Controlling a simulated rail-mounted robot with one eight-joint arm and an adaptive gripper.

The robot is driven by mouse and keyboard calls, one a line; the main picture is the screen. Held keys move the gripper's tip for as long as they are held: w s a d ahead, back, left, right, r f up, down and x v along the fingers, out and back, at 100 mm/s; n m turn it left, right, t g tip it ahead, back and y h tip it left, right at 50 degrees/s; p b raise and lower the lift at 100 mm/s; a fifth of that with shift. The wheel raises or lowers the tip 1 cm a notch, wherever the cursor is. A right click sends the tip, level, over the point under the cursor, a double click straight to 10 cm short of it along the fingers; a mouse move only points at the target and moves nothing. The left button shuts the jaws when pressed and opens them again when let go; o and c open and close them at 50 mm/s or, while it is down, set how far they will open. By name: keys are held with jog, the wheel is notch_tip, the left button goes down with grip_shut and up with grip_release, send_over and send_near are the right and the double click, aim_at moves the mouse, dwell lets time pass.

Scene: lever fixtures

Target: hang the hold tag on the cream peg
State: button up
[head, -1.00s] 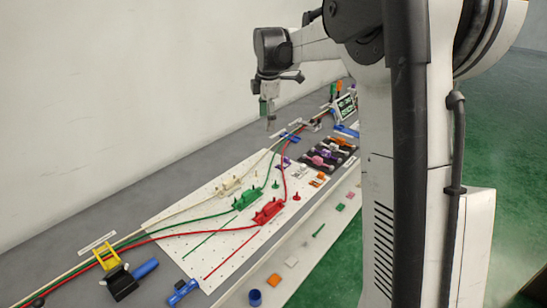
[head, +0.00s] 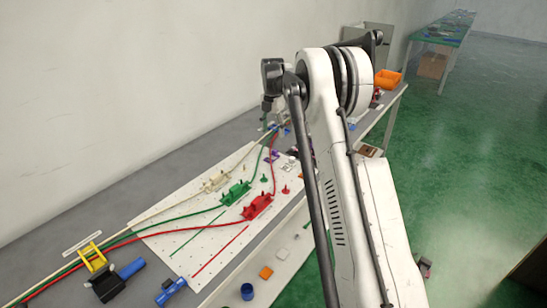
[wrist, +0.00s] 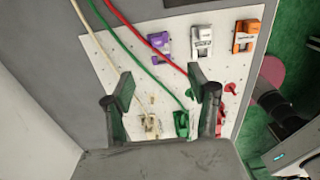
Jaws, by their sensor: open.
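In the wrist view a purple tag (wrist: 160,43), a white tag (wrist: 202,41) and an orange tag (wrist: 246,36) lie in a row on the white pegboard. Their lettering is too small to read, so I cannot tell which is the hold tag. The cream fixture (wrist: 151,125) shows between my fingers, with a small cream peg (wrist: 152,100) above it; it also stands on the board in the head view (head: 215,182). My gripper (wrist: 162,82) is open and empty. In the head view my gripper (head: 265,122) hangs above the far end of the board.
A green fixture (head: 236,193) and a red fixture (head: 257,207) stand beside the cream one, with cables running over the board.

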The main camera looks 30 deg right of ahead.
send_over(274, 151)
jog(key=f, duration=0.6)
jog(key=shift+s+a, duration=0.2)
jog(key=shift+a, duration=0.15)
jog(key=shift+w+d+f, duration=0.1)
jog(key=shift+d+f, duration=0.05)
jog(key=shift+f, duration=1.2)
jog(key=shift+w+d+f, duration=0.1)
jog(key=shift+f, duration=1.2)
jog(key=c, duration=0.9)
